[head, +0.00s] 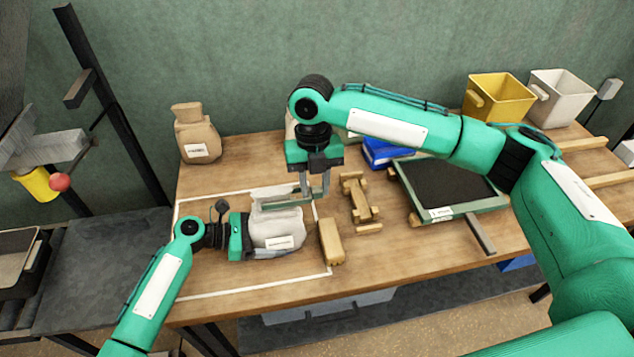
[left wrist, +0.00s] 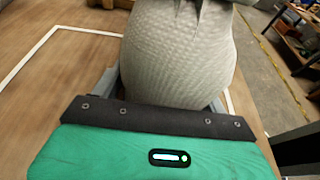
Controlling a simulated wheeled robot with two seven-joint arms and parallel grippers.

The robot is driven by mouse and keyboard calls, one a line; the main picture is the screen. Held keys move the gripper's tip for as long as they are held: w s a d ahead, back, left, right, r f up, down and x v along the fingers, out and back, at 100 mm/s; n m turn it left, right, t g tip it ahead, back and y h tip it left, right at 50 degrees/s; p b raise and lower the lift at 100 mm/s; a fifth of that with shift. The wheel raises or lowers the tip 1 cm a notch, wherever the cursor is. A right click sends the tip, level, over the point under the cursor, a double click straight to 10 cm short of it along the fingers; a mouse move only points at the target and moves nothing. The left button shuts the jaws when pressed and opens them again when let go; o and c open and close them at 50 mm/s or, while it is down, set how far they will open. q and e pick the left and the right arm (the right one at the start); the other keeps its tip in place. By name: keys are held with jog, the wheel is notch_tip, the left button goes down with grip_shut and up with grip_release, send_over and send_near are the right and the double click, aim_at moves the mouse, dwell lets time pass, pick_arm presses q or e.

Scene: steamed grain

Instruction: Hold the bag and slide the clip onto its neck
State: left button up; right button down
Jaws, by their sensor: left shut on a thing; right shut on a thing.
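A pale grey cloth bag (head: 277,228) with a white label lies on the table inside a white-outlined area. It fills the top of the left wrist view (left wrist: 180,60), its gathered end at the upper edge. My left gripper (head: 248,236) is shut on the bag from the left, its fingers on either side of the body. My right gripper (head: 312,192) points down at the bag's upper right side. It is shut on a thin grey-green bar, which looks like the clip (head: 280,199). The bar lies across the bag's upper part; whether it is around the neck, I cannot tell.
A wooden block (head: 331,242) stands just right of the bag. Wooden pieces (head: 358,198), a dark-bedded tray (head: 445,185) and a blue box (head: 384,153) lie further right. A brown labelled sack (head: 195,134) stands at the back left. Table left of the sack's front is clear.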

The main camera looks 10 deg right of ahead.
jog(key=shift+a, duration=1.15)
jog(key=c, duration=1)
grip_release()
pick_arm(q)
jog(key=shift+s+d, duration=0.1)
pick_arm(e)
jog(key=shift+o, duration=0.2)
jog(key=shift+s+a, duration=0.1)
jog(key=shift+f, duration=0.1)
pick_arm(q)
jog(key=shift+c, duration=0.2)
pick_arm(e)
notch_tip(320, 180, up, 12)
jog(key=w, duration=0.2)
jog(key=shift+d, duration=0.2)
pick_arm(q)
jog(key=shift+r, duration=0.1)
jog(key=o, duration=0.8)
jog(key=shift+o, duration=0.2)
